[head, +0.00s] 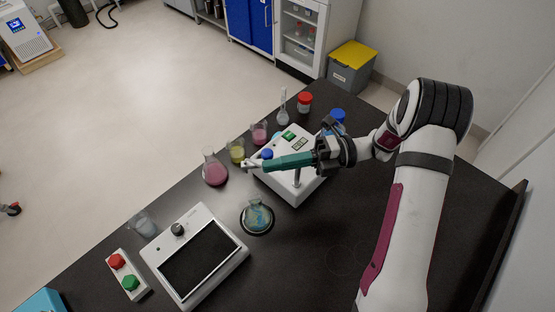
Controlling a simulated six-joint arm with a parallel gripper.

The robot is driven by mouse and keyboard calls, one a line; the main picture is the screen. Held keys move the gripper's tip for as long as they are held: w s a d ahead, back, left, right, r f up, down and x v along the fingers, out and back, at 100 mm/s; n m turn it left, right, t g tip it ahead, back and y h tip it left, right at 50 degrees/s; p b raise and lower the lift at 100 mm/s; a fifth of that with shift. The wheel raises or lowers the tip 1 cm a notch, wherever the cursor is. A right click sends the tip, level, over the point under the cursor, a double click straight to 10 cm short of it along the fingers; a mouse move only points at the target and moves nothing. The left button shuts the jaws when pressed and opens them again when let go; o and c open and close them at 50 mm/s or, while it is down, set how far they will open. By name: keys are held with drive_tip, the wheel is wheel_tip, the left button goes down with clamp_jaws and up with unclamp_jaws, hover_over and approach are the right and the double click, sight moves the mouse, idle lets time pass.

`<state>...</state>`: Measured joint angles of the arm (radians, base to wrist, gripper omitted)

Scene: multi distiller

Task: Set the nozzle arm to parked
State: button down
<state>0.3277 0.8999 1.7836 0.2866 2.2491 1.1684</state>
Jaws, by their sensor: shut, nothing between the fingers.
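The white distiller unit (290,188) stands on the dark bench, with a blue knob (267,153), a green button and a small display on top. My gripper (264,165) reaches in from the right over the unit, its teal fingers shut and pointing left. A pale tip (249,166) shows at the end of the fingers, past the unit's left edge; I cannot tell whether it belongs to the nozzle arm or to my fingers. A short metal post (297,178) stands on the unit below my fingers. My gripper hides much of the nozzle arm, so its setting cannot be told.
A flask of blue-green liquid (258,217) stands in front of the unit. A pink flask (215,172), a yellow beaker (237,151) and a pink beaker (259,134) stand close on the left. A dark-screened panel (199,258) and a red-green button box (128,275) are at front left.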

drive_tip(key=shift+w, duration=0.25)
drive_tip(key=shift+w+a+m+t, duration=0.1)
drive_tip(key=shift+w+m+t, duration=0.25)
drive_tip(key=shift+m+t, duration=0.65)
drive_tip(key=t, duration=0.1)
drive_tip(key=m+t, duration=0.1)
drive_tip(key=t, duration=0.1)
drive_tip(key=shift+w+a+m+t, duration=0.2)
drive_tip(key=shift+w+m+t, duration=0.1)
drive_tip(key=shift+w, duration=0.1)
drive_tip(key=m+t, duration=0.1)
drive_tip(key=t, duration=0.1)
drive_tip(key=w+m+t, duration=0.1)
drive_tip(key=t, duration=0.1)
drive_tip(key=shift+w+a+m+h, duration=0.1)
drive_tip(key=shift+w+m+h, duration=0.05)
drive_tip(key=shift+m+h, duration=0.15)
drive_tip(key=shift+w, duration=0.95)
drive_tip(key=shift+w+d, duration=0.15)
drive_tip(key=shift+d, duration=0.05)
